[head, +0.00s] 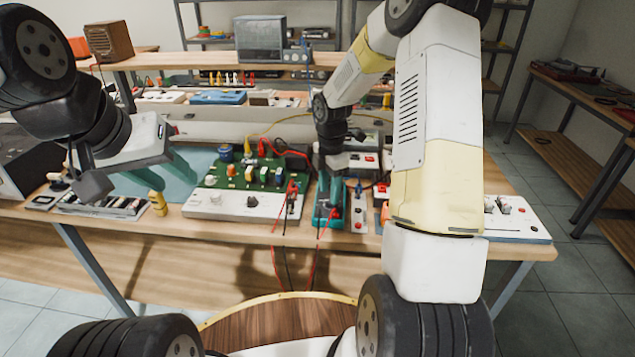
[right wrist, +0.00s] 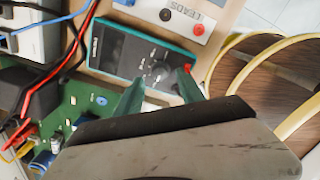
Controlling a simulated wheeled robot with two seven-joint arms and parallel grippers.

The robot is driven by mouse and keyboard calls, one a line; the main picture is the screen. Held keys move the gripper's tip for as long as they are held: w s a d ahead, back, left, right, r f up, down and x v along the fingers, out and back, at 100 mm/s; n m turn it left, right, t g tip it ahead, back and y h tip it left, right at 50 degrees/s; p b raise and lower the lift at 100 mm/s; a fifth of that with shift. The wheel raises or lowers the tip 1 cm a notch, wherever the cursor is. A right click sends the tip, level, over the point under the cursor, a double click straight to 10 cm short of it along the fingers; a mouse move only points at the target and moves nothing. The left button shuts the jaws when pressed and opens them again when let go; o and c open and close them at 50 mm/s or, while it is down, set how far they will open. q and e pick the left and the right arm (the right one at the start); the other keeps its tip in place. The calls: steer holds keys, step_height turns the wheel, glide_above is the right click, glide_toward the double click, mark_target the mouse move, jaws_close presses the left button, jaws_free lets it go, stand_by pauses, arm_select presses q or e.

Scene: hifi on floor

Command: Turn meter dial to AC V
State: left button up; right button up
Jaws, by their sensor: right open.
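The meter (right wrist: 115,50) is a teal-framed handheld unit with a dark face, lying on the bench. Its round grey dial (right wrist: 158,72) has small markings that I cannot read. In the head view the meter (head: 322,216) lies near the bench's front edge, partly hidden under my right gripper (head: 331,185). In the right wrist view the right gripper (right wrist: 160,88) is open, its two teal fingertips on either side of the dial. I cannot tell whether they touch it. My left gripper (head: 175,182) is open and empty, above the left part of the bench.
A green circuit board (head: 245,175) with several parts and red and black leads stands left of the meter. A panel marked LEADS (right wrist: 205,12) lies close beside it. Cables hang over the bench's front edge.

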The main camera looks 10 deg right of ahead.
mark_target(329, 203)
steer(key=shift+f, duration=1.5)
jaws_close()
